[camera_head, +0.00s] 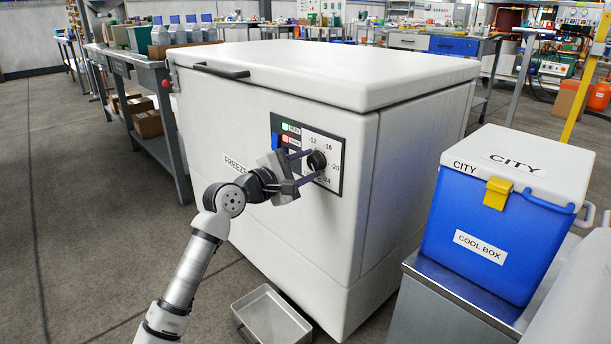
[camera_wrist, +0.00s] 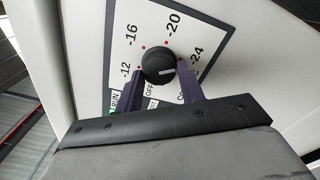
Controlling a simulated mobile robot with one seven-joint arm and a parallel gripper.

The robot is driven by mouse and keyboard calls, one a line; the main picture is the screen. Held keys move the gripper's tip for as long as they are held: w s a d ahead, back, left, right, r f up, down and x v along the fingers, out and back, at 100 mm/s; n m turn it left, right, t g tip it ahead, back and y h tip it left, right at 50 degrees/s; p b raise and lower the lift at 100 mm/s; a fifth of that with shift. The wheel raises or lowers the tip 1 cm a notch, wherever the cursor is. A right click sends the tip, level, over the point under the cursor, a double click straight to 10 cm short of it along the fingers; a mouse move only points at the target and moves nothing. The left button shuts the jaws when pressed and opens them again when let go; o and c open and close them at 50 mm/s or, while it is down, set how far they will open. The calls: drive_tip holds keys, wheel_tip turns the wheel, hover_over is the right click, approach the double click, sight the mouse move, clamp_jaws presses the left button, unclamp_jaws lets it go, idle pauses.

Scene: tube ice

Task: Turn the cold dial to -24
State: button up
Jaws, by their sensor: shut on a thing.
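The cold dial (camera_wrist: 157,66) is a round black knob on the freezer's white control panel (camera_wrist: 205,35), which is marked -12, -16, -20 and -24. In the wrist view its white line points to the right, toward the side of the -24 label (camera_wrist: 196,57) and a little below it. The dial also shows in the head view (camera_head: 316,160). My gripper (camera_head: 311,166) is shut on the dial, with one purple finger on each side. The fingers (camera_wrist: 159,76) hide part of the panel around the knob.
The white chest freezer (camera_head: 250,215) has its lid shut. A metal tray (camera_head: 272,318) lies on the floor before it. A blue cool box (camera_head: 480,235) stands on a metal stand at the right. Workbenches (camera_head: 150,75) line the left and back. The floor at left is clear.

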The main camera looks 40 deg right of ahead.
drive_tip(key=shift+m, duration=0.3)
drive_tip(key=o, duration=0.9)
drive_tip(key=shift+o, duration=0.2)
drive_tip(key=s+a+p, duration=0.1)
drive_tip(key=a, duration=1.2)
drive_tip(key=shift+a, duration=0.4)
